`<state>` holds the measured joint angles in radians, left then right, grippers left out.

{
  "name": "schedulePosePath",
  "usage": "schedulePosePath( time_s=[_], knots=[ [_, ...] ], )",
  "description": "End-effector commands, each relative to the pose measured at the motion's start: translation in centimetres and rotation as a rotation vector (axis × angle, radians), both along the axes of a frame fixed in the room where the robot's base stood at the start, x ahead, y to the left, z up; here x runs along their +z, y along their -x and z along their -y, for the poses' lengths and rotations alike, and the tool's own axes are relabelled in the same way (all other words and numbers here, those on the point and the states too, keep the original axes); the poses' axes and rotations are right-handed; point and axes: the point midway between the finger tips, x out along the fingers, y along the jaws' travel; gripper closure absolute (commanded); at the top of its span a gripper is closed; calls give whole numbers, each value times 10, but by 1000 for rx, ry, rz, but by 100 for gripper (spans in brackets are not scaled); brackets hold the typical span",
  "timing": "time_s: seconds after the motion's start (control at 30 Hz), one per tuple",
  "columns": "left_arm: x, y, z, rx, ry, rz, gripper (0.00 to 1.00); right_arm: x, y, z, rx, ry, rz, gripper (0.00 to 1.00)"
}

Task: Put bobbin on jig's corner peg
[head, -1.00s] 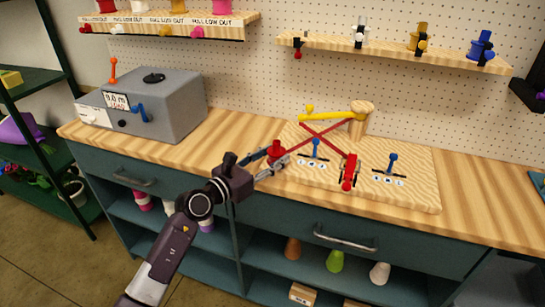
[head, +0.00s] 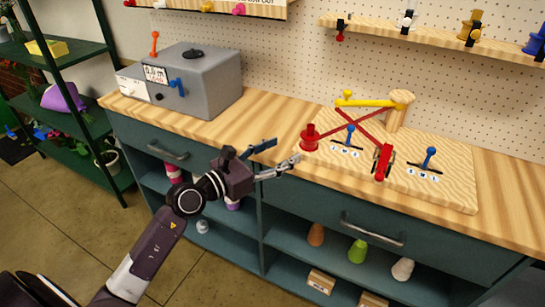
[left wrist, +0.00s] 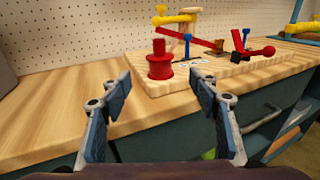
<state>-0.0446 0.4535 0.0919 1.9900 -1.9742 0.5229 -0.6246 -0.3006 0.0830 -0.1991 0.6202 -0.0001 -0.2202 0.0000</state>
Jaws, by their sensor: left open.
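The red bobbin (head: 310,138) stands upright at the left front corner of the wooden jig board (head: 440,190). It also shows in the left wrist view (left wrist: 160,68), ahead of the fingers. Any peg inside it is hidden, so I cannot see how it is seated. My left gripper (head: 284,153) is open and empty, left of the bobbin and apart from it, near the counter's front edge. Its two spread fingers show in the left wrist view (left wrist: 160,88). My right gripper is not in view.
The jig carries crossed red strips, a yellow arm (head: 370,102) on a wooden post (head: 400,108), blue levers (head: 429,158) and a red clamp (head: 383,160). A grey machine (head: 205,85) stands on the left. The counter between it and the jig is clear.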

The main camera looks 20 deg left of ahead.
Motion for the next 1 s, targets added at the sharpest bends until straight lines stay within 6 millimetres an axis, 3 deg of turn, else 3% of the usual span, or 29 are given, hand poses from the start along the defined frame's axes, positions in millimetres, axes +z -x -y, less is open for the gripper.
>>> schedulePosePath(
  time_s=[0.23, 0.77, 0.87, 1.0],
  knots=[
    [1, 22, -10, 0, 1, 0, 44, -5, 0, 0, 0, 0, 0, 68],
    [2, 24, -11, 0, 6, 2, 44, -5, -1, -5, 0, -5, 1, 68],
    [11, 27, -7, 4, 75, 18, 44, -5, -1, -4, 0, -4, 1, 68],
    [46, 37, -4, 37, 389, 74, 44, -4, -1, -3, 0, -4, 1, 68]
  ],
)
